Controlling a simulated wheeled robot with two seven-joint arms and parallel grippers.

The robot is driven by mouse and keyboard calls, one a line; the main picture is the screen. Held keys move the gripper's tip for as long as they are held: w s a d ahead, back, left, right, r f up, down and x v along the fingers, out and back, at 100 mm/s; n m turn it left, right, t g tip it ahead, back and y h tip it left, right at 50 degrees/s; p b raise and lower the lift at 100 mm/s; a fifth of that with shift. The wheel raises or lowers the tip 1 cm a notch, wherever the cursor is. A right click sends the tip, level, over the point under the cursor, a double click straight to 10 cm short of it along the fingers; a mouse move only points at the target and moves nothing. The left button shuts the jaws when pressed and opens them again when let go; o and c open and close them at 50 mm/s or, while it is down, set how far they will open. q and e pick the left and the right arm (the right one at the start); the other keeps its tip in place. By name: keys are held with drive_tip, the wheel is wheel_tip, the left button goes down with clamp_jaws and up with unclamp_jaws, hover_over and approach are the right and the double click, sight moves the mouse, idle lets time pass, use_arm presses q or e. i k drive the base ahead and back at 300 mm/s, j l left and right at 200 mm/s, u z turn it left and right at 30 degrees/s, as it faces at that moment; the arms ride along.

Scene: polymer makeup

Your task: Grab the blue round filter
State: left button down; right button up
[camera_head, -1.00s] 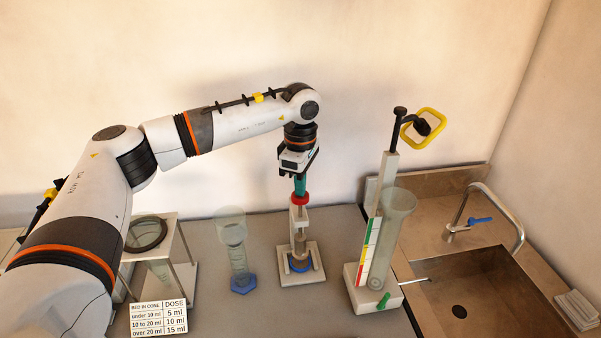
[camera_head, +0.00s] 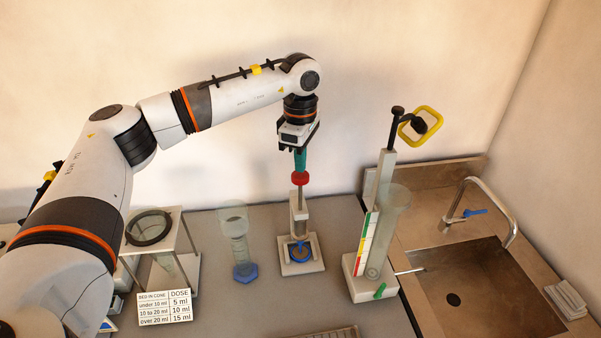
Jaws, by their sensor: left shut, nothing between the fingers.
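A blue round piece (camera_head: 301,254), which looks like the filter, lies low on the base of a pale upright press stand (camera_head: 313,263) in the middle of the counter. A rod with a red collar (camera_head: 300,179) and a teal handle (camera_head: 300,160) stands upright out of the stand. My left gripper (camera_head: 299,149) points down at the top of the teal handle, well above the blue piece. It is shut with nothing held; its fingertips are hard to make out. My right gripper is not in view.
A clear cylinder with a blue foot (camera_head: 244,271) stands left of the press. A tall cylinder stand (camera_head: 363,287) stands right of it, beside the sink (camera_head: 480,285). A framed cone stand (camera_head: 190,262) and a dose card (camera_head: 166,307) are at left. A tray edge shows at the bottom.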

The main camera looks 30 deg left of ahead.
sight(299, 253)
drive_tip(key=k+l, duration=0.5)
drive_tip(key=k, duration=0.2)
drive_tip(key=k+l, duration=0.5)
drive_tip(key=k, duration=0.15)
